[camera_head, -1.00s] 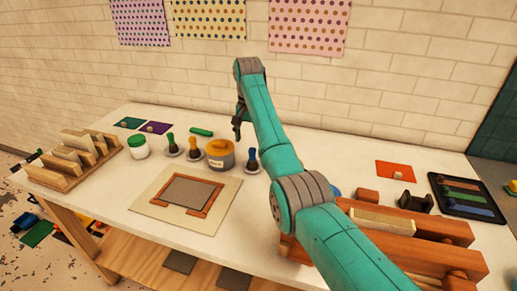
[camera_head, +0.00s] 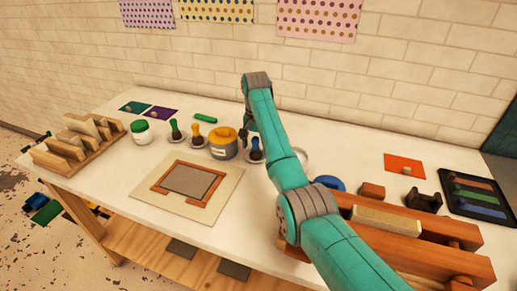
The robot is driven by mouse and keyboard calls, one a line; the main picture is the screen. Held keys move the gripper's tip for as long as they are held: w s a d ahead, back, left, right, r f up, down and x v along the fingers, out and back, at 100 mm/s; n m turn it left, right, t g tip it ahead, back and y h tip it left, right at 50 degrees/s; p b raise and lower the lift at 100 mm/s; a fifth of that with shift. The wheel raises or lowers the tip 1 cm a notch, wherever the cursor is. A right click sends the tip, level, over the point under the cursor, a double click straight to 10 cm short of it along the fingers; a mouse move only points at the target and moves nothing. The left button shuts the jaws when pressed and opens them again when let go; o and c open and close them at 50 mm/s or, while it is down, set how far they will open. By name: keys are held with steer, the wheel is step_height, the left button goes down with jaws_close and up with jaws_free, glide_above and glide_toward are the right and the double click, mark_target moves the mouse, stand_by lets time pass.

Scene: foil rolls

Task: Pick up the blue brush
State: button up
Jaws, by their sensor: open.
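The blue brush (camera_head: 256,150) stands upright on the white table, with its blue handle up and its dark bristles down on a small pale dish. My gripper (camera_head: 245,139) is open and points down just left of the brush's handle, close to it. Whether the fingers touch or flank the handle I cannot tell at this size. My teal arm passes close on the right of the brush. A green brush (camera_head: 175,129) and an orange brush (camera_head: 197,135) stand farther left in similar dishes.
A grey pot with a yellow top (camera_head: 222,145) stands close left of the gripper. A board with a grey pad (camera_head: 189,180) lies in front. A white jar with a green lid (camera_head: 140,132) is at left. Wooden rollers (camera_head: 420,245) and a black tray (camera_head: 476,196) are at right.

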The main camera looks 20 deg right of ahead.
step_height(320, 180, down, 2)
steer(key=c, duration=1.2)
steer(key=shift+r, duration=0.1)
steer(key=shift+c, duration=0.2)
step_height(320, 180, up, 10)
steer(key=shift+f, duration=0.1)
